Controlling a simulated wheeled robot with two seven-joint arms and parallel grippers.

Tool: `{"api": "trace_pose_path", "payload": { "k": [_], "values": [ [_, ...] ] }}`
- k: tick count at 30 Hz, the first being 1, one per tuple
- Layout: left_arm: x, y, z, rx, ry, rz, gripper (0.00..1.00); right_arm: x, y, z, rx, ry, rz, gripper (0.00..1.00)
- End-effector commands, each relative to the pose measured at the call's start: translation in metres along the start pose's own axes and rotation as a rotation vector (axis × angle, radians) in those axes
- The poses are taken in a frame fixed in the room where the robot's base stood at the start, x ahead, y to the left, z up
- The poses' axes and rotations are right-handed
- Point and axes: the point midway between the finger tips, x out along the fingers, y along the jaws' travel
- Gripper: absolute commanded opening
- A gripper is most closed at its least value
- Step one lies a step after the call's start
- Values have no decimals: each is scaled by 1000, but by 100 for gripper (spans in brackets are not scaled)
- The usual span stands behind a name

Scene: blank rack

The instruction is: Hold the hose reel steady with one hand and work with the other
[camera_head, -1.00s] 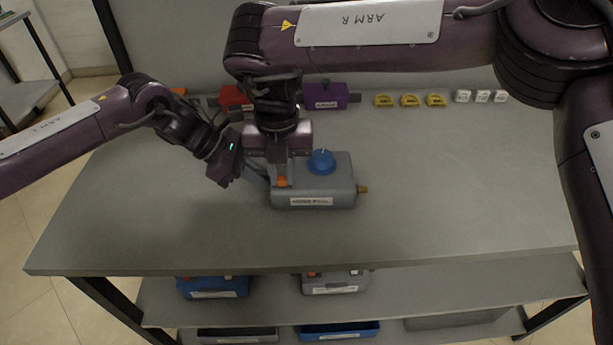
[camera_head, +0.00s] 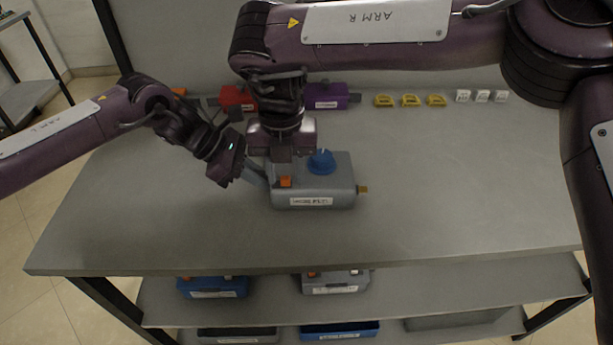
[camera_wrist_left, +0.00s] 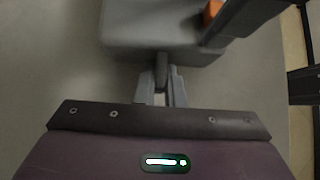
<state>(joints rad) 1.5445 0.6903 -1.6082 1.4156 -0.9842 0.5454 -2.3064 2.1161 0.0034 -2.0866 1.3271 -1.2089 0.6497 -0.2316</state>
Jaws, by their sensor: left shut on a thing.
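The hose reel (camera_head: 330,195) is a grey box with a label on its front, a blue knob (camera_head: 321,162) on top, an orange block (camera_head: 285,182) at its top left and a brass fitting (camera_head: 363,189) on its right side. It stands on the table. My left gripper (camera_head: 259,173) is at the reel's left side. In the left wrist view its fingers (camera_wrist_left: 161,82) are shut on a narrow grey tab of the reel. My right gripper (camera_head: 284,160) points down over the reel's top left, just above the orange block; its fingertips are too unclear to tell open from shut.
Red (camera_head: 236,98) and purple (camera_head: 326,96) units stand at the back of the table (camera_head: 450,190). Several yellow (camera_head: 410,101) and white (camera_head: 482,96) pieces line the back right. The table's right and front are clear. Bins (camera_head: 213,287) sit on the lower shelf.

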Motion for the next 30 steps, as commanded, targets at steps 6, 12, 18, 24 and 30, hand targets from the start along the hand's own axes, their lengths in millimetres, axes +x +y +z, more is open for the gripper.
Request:
{"api": "trace_pose_path", "payload": {
  "k": [6, 12, 18, 24, 30],
  "values": [
    [0, 0, 0, 0, 0, 0, 0, -17, 0, 0, 0, -2, 1, 35],
    [0, 0, 0, 0, 0, 0, 0, -33, 0, 0, 1, -2, 1, 35],
    [0, 0, 0, 0, 0, 0, 0, -49, 1, 0, 0, -2, 1, 35],
    [0, 0, 0, 0, 0, 0, 0, -64, 1, 0, -1, -2, 0, 35],
    [0, 0, 0, 0, 0, 0, 0, -69, 0, 0, 0, 0, 0, 35]
  ]
}}
